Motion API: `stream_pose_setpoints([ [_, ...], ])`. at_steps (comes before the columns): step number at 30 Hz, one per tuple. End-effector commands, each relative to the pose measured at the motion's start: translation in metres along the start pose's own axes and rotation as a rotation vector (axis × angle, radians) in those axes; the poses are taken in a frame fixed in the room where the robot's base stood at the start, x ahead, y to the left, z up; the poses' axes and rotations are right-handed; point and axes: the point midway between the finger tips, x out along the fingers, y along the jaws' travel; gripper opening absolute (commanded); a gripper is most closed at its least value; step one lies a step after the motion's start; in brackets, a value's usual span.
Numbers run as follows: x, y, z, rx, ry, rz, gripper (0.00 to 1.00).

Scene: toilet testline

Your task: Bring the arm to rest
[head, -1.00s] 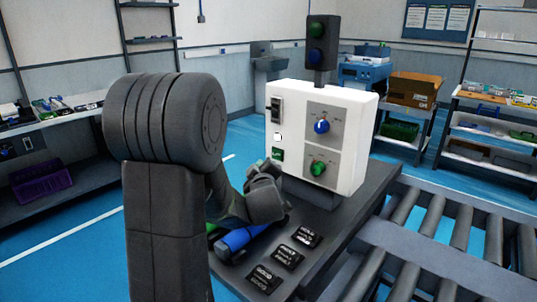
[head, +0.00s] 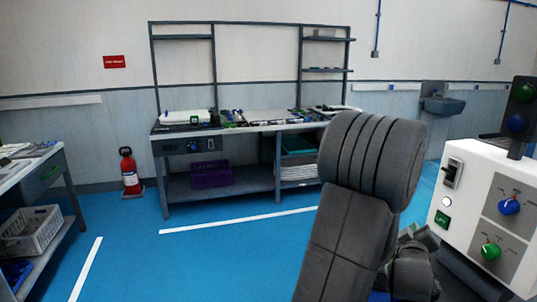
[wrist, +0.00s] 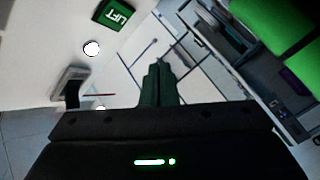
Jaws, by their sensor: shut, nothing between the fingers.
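My arm stands in the right half of the head view, bent, with its large dark joint upright. My gripper shows at the bottom centre of the wrist view (wrist: 162,75), with its two dark green fingers together and nothing between them. In the head view the arm mostly hides it, just left of the white control box (head: 485,215). The box's white panel also fills the left of the wrist view (wrist: 50,40), with a green LIFT button (wrist: 119,15) and a white round button (wrist: 91,48). I cannot tell the exact gap between gripper and panel.
A workbench (head: 260,130) with a purple crate (head: 211,174) below stands along the back wall. A red extinguisher (head: 129,172) stands left of it. A shelf unit with a grey basket (head: 35,232) is at far left. The blue floor between is clear.

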Motion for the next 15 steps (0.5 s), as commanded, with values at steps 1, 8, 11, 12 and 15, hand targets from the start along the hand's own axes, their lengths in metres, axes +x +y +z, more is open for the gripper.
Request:
stream_pose_setpoints([
  [1, -0.0031, -0.0044, -0.0022, -0.001, 0.003, 0.000, 0.00],
  [8, -0.0122, -0.0093, -0.0086, -0.001, 0.001, 0.000, 0.00],
  [11, -0.0129, -0.0093, -0.0099, 0.000, 0.001, -0.001, 0.00],
  [12, -0.0129, -0.0093, -0.0100, 0.001, 0.000, -0.002, 0.00],
  [15, -0.0129, -0.0093, -0.0099, 0.001, 0.000, -0.002, 0.00],
])
